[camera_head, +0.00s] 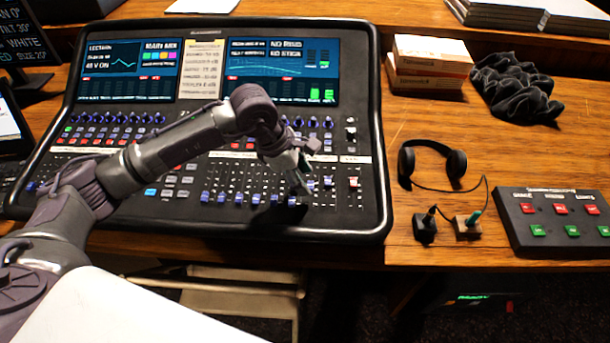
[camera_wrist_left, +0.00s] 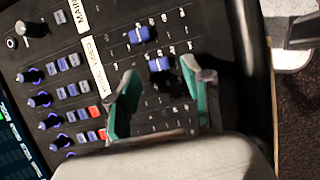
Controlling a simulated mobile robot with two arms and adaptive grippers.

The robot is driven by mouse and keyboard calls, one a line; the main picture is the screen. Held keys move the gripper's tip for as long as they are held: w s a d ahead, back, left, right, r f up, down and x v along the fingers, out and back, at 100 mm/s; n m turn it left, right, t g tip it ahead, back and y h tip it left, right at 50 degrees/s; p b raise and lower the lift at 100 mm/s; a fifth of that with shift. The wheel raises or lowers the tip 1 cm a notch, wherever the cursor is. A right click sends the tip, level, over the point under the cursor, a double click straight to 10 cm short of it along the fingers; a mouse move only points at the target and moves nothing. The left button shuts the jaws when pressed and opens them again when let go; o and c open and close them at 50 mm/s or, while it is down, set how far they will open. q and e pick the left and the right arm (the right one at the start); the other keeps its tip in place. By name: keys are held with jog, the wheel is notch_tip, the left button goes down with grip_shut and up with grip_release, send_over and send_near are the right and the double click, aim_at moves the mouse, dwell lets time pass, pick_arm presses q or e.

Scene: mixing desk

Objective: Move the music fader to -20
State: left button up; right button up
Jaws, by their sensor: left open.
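The mixing desk (camera_head: 222,212) fills the left and middle of the head view, with a row of fader caps along its lower part. My left gripper (camera_head: 302,186) reaches down over the right part of the fader bank. In the left wrist view my left gripper (camera_wrist_left: 160,72) is open, its two green-lined fingers apart. A blue fader cap (camera_wrist_left: 159,64) shows between the fingertips; contact cannot be told. Another blue fader cap (camera_wrist_left: 142,35) is beyond it. I cannot read which is the music fader; the arm hides some faders. My right gripper is out of view.
Headphones (camera_head: 432,162) lie right of the desk, near two small cable boxes (camera_head: 468,226) and a black panel with red and green buttons (camera_head: 553,220). Boxes (camera_head: 432,55) and a dark cloth (camera_head: 515,90) lie behind. Bare wood shows between them.

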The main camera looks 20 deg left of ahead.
pick_arm(q)
jog(key=shift+x, duration=0.85)
grip_shut()
jog(key=shift+a, duration=0.15)
